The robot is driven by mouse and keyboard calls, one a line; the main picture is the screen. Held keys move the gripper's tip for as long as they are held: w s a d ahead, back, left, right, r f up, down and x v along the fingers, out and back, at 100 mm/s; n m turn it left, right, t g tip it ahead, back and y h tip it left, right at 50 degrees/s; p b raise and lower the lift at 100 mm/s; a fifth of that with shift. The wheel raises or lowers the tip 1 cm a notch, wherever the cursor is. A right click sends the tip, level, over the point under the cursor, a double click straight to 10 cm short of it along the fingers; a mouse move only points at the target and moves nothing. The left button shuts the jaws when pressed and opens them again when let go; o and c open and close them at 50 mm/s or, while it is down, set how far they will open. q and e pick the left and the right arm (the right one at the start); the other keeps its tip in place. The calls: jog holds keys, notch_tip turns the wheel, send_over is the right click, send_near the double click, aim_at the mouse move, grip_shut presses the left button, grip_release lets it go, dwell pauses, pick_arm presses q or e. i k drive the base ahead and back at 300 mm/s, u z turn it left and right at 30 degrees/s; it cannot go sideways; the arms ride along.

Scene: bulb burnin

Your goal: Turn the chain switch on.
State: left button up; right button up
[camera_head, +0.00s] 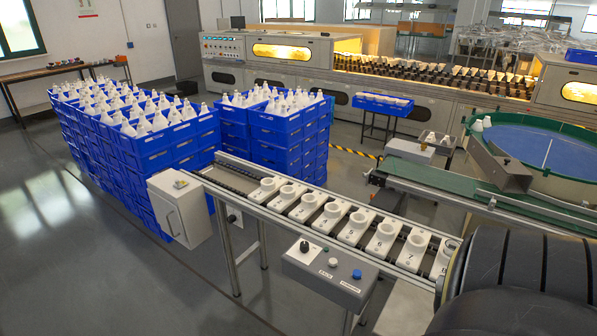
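A grey control box (330,273) is mounted at the front side of the chain conveyor, in the lower middle of the camera_head view. On its sloped top sit a black rotary switch (304,246) at the left, a pale button (332,262) in the middle and a blue button (357,274) at the right. Small labels on the box are too small to read, so I cannot tell for sure which control is the chain switch. The black switch's exact setting is also too small to tell.
The chain conveyor (228,178) carries numbered white holders (353,227). A light grey cabinet (181,209) stands at its left end. Blue crates of bulbs (150,157) are stacked behind. A dark ribbed shape covers the lower right corner. The floor at front left is clear.

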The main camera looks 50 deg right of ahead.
aim_at(304, 248)
jog(key=z, duration=0.85)
jog(key=i, duration=0.85)
jog(key=z, duration=0.85)
